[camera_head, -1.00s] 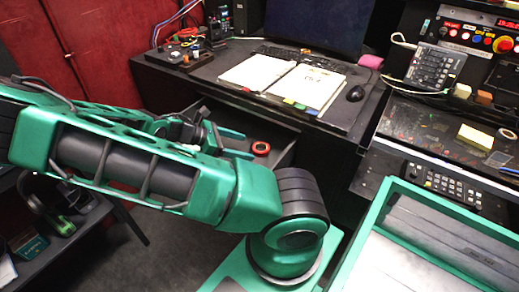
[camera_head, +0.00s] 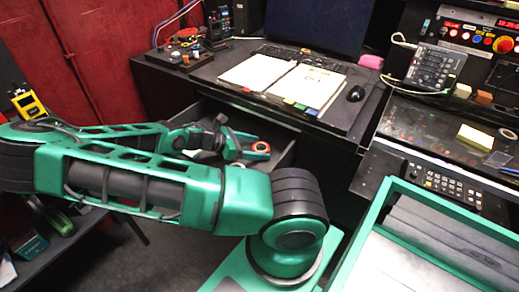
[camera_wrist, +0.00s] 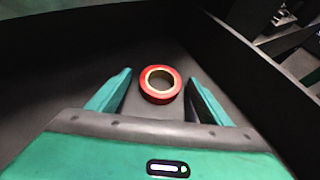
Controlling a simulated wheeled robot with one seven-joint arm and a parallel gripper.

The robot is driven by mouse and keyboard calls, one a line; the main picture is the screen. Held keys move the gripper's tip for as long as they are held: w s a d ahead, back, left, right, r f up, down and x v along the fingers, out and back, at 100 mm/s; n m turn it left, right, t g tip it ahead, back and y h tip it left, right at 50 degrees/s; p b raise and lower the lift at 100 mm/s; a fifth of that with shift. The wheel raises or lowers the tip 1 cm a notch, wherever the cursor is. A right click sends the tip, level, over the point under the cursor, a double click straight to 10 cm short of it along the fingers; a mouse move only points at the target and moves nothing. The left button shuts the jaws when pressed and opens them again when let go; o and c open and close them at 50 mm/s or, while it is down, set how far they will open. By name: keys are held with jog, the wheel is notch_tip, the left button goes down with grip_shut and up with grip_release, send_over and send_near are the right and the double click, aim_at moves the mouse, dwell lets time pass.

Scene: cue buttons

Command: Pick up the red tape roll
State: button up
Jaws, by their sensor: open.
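The red tape roll (camera_wrist: 160,97) lies flat on the dark drawer floor (camera_wrist: 150,122) in the wrist view. It sits between the front parts of my two open fingers, with a gap on each side. My gripper (camera_wrist: 158,88) is open and holds nothing. In the head view the red tape roll (camera_head: 262,147) shows at the tips of my gripper (camera_head: 258,150), inside the open drawer below the desk. My fingers partly cover it there.
The drawer wall (camera_wrist: 240,70) rises close on the right in the wrist view. A green-rimmed case (camera_head: 385,190) stands at the right.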

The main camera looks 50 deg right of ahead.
jog(key=c, duration=1.1)
jog(key=shift+c, duration=0.2)
jog(key=shift+r, duration=0.15)
